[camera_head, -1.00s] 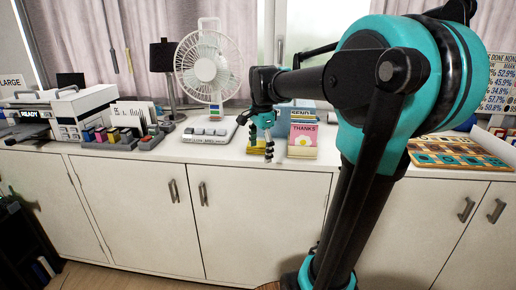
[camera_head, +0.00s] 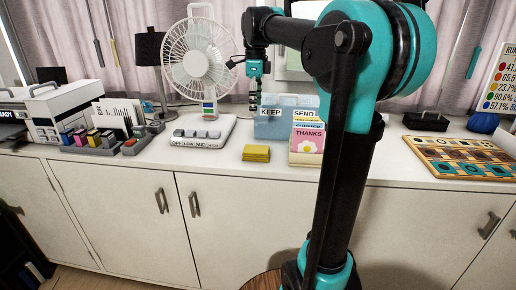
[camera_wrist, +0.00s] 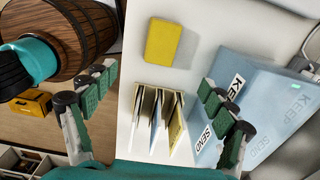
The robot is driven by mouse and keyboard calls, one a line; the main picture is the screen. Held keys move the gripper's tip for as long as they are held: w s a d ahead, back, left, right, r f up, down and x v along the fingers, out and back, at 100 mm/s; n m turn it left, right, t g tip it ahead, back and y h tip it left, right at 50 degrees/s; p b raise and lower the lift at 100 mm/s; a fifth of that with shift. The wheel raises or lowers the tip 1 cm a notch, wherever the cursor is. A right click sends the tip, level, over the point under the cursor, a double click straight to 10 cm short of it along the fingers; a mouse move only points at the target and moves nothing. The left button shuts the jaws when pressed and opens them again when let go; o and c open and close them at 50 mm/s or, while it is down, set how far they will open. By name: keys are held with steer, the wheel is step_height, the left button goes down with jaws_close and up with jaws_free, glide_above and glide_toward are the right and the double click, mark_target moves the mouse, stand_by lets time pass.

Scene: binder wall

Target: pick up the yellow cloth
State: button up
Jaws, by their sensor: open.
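The yellow cloth (camera_head: 256,153) is a small folded block lying flat on the white counter, in front of the blue box and left of the "THANKS" card. In the wrist view the cloth (camera_wrist: 172,42) lies near the top, beyond my fingertips. My gripper (camera_head: 254,100) is raised above the counter, behind the cloth in the head view and just right of the fan. In the wrist view my gripper (camera_wrist: 157,78) has its two green-padded fingers spread wide, with nothing held between them. The cloth is fully visible in both views.
A blue "KEEP"/"SEND" box (camera_head: 271,124) and upright cards (camera_head: 306,142) stand right beside the cloth. A white fan (camera_head: 197,70) stands to the left. A patterned board (camera_head: 460,158) lies at right. The counter's front edge runs just before the cloth.

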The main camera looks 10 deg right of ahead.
mark_target(257, 149)
step_height(257, 149, down, 17)
steer(key=shift+w+d+f, duration=0.15)
stand_by(0.6)
steer(key=c, duration=1.2)
